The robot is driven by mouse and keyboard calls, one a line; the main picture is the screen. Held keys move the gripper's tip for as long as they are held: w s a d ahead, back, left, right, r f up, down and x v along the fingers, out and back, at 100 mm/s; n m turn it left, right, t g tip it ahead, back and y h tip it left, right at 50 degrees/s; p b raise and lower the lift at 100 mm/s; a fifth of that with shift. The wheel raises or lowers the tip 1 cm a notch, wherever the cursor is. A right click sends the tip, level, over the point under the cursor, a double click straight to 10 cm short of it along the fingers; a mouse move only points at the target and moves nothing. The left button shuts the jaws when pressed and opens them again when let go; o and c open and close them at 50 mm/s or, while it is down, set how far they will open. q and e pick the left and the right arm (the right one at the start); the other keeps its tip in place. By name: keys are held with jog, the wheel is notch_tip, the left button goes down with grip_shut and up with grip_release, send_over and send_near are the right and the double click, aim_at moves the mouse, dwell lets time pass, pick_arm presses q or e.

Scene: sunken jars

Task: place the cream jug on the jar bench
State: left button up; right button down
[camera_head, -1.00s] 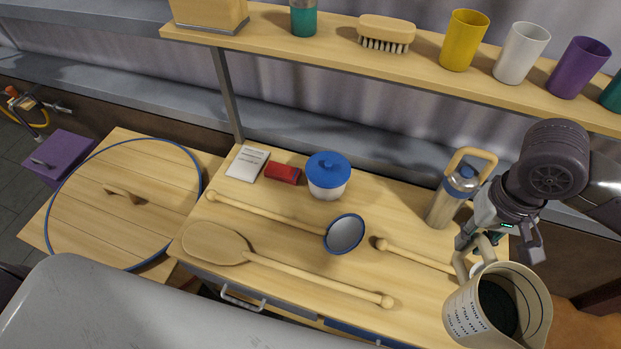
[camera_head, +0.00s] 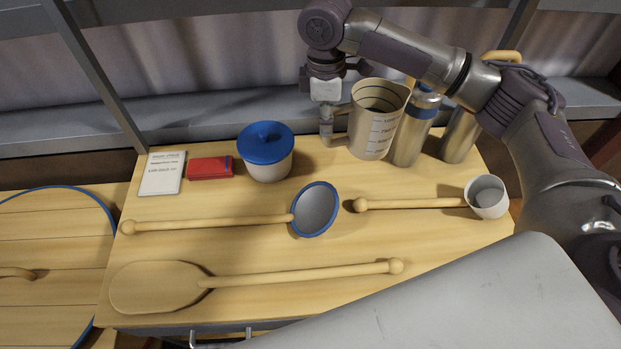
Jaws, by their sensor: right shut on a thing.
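The cream jug (camera_head: 376,122), a measuring jug with dark markings, is upright at the back of the wooden jar bench (camera_head: 215,203). My right gripper (camera_head: 331,125) is at the jug's left side, shut on its handle. The fingers partly hide the handle. I cannot tell whether the jug's base touches the bench or is slightly above it. My left gripper is not in view.
A flask with a blue band (camera_head: 408,140) stands close to the jug's right, with another flask (camera_head: 459,137) beyond. A blue-lidded pot (camera_head: 266,153) is to the left. Two ladles and a wooden paddle (camera_head: 160,287) lie in front. A red box (camera_head: 210,168) and white card (camera_head: 162,174) lie left.

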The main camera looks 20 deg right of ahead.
pick_arm(q)
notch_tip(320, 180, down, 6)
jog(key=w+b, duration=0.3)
jog(key=b, duration=0.4)
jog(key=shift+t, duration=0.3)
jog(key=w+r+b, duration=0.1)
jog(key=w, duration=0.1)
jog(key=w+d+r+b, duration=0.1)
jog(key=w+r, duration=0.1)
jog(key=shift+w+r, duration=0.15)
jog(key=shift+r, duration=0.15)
pick_arm(e)
jog(key=w+f+n, duration=0.2)
jog(key=f+n, duration=0.1)
jog(key=f, duration=0.6)
jog(key=w+f+n, duration=0.3)
jog(key=f, duration=0.6)
jog(key=shift+d, duration=0.25)
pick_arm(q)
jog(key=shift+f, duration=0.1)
pick_arm(e)
jog(key=c, duration=1.1)
grip_release()
jog(key=shift+f, duration=0.1)
jog(key=shift+o, duration=0.2)
